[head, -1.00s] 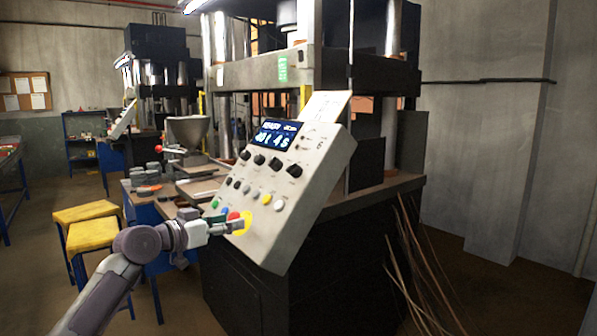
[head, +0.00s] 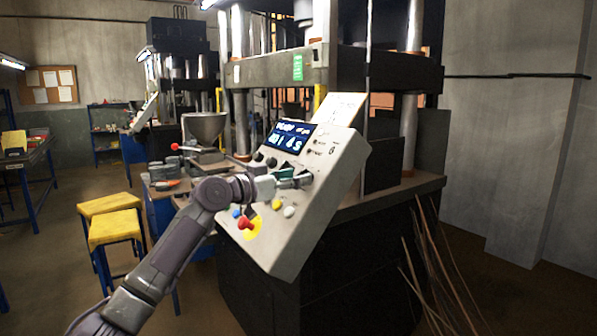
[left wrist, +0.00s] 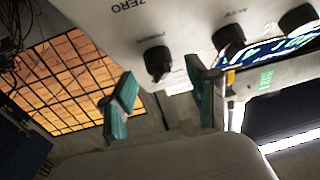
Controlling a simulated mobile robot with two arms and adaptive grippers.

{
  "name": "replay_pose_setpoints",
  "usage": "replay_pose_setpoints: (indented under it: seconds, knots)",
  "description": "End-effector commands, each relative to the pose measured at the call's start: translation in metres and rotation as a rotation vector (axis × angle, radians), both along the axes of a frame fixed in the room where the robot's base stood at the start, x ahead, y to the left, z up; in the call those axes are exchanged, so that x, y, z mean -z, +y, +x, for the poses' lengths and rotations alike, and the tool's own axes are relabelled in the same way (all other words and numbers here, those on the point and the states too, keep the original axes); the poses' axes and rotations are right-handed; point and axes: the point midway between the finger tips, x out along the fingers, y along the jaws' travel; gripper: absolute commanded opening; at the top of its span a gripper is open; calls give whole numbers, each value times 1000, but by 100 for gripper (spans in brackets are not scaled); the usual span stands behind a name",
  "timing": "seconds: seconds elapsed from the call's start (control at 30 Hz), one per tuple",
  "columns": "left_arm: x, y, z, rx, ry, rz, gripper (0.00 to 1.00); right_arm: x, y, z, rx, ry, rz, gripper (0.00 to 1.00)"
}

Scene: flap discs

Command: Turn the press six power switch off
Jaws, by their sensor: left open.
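The press control panel (head: 310,220) is a tilted white box with a lit blue display (head: 291,136), black knobs, coloured buttons and a red emergency button (head: 245,223). My left gripper (head: 297,180) is in front of the right end of the knob row and hides part of it. In the left wrist view the gripper (left wrist: 157,82) has its two teal fingers apart, with a black knob (left wrist: 158,63) just beyond the gap. The word ZERO is printed near that knob. My right gripper is out of view.
A large dark press stands behind the panel. Yellow stools (head: 113,227) and a metal hopper (head: 204,128) are to the left. Thin rods (head: 432,255) lean against the press base at right. The floor at far right is clear.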

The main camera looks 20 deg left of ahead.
Motion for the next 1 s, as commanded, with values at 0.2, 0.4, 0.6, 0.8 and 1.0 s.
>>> replay_pose_setpoints:
  seconds: [0.2,0.4,0.6,0.8,1.0]
  knots:
    - [0,-8,12,0,0,1,59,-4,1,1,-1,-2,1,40]
    - [1,-8,13,-1,0,1,59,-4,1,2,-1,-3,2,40]
    - [1,-8,12,0,0,1,36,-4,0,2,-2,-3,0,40]
    - [1,-8,12,-1,0,1,2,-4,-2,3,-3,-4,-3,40]
    - [0,-8,12,-6,4,-3,0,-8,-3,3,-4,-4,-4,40]
